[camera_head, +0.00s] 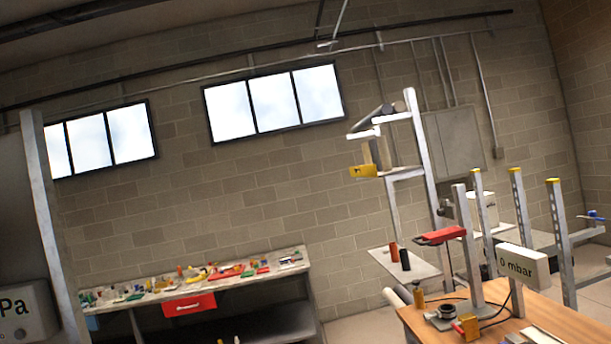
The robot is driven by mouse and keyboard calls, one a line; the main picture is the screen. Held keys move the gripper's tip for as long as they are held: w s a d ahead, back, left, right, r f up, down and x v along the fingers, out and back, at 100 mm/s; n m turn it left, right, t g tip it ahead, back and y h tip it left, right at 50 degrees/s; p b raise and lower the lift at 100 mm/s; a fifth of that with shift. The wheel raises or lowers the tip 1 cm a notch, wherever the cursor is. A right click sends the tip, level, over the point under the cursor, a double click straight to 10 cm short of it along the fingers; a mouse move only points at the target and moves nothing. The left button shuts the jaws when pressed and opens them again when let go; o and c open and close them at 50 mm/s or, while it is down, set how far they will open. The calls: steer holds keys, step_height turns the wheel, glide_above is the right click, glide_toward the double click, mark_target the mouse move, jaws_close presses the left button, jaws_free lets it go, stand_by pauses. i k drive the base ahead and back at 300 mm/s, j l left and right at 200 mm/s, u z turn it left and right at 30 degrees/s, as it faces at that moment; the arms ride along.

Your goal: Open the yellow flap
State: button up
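A yellow piece (362,171) with a dark mark sits low on the front of a fixture on a tall metal frame (418,150), right of centre. A smaller yellow piece (469,327) stands on the wooden table (560,318) at the lower right. I cannot tell which of these, if either, is the yellow flap, or whether it is open or shut. Both are well away from the camera. No part of my gripper shows in this view.
A workbench (220,279) with a red drawer (189,305) and many small parts stands by the brick wall. Yellow-capped posts (520,213), a red-handled device (440,236) and a "0 mbar" display (522,265) crowd the right. A grey panel (20,220) blocks the left edge.

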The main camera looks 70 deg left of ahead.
mark_target(367, 170)
steer(key=u, duration=1.55)
